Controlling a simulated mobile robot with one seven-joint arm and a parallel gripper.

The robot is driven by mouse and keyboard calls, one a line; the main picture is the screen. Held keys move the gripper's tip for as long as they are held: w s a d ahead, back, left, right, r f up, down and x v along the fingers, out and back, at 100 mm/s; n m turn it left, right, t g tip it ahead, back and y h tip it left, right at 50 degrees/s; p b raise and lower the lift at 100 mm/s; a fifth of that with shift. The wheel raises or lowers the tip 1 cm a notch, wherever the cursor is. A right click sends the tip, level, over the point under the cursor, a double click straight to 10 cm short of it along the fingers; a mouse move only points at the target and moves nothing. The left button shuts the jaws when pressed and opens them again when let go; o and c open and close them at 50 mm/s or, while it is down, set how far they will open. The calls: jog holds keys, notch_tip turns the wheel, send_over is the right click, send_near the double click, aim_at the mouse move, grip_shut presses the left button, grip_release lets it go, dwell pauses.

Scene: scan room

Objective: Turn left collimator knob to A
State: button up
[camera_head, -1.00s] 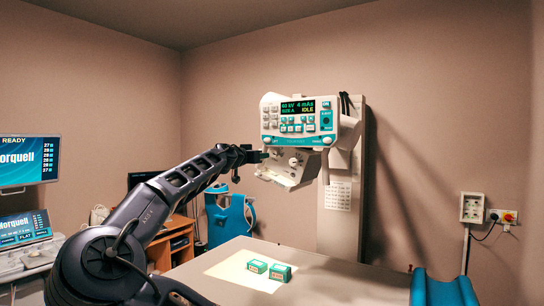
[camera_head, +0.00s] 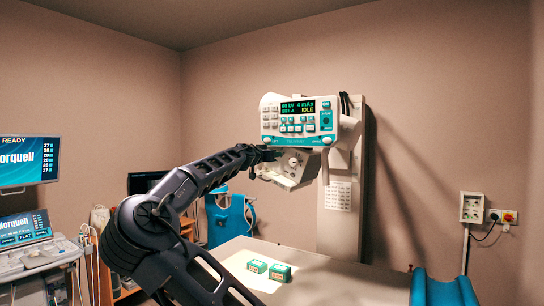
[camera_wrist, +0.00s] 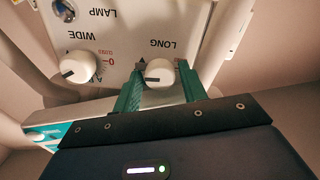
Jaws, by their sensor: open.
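The collimator face (camera_wrist: 115,20) appears upside down in the wrist view, with the white LONG knob (camera_wrist: 158,72) on the right and the white WIDE knob (camera_wrist: 78,66) on the left. My gripper (camera_wrist: 158,86) is open, its two green fingers on either side of the LONG knob. I cannot tell whether they touch it. The LONG knob's dark pointer mark points left in this view; the left finger hides scale marks beside it. In the head view my gripper (camera_head: 270,154) is at the collimator's left side (camera_head: 290,182), left of the visible knob (camera_head: 293,161).
A pale handle (camera_head: 325,166) hangs to the right. A metal LAMP button (camera_wrist: 64,10) is near the knobs.

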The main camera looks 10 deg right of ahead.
jog(key=shift+w+d, duration=0.15)
jog(key=c, duration=0.7)
jog(key=shift+n, duration=2.8)
jog(key=o, duration=0.7)
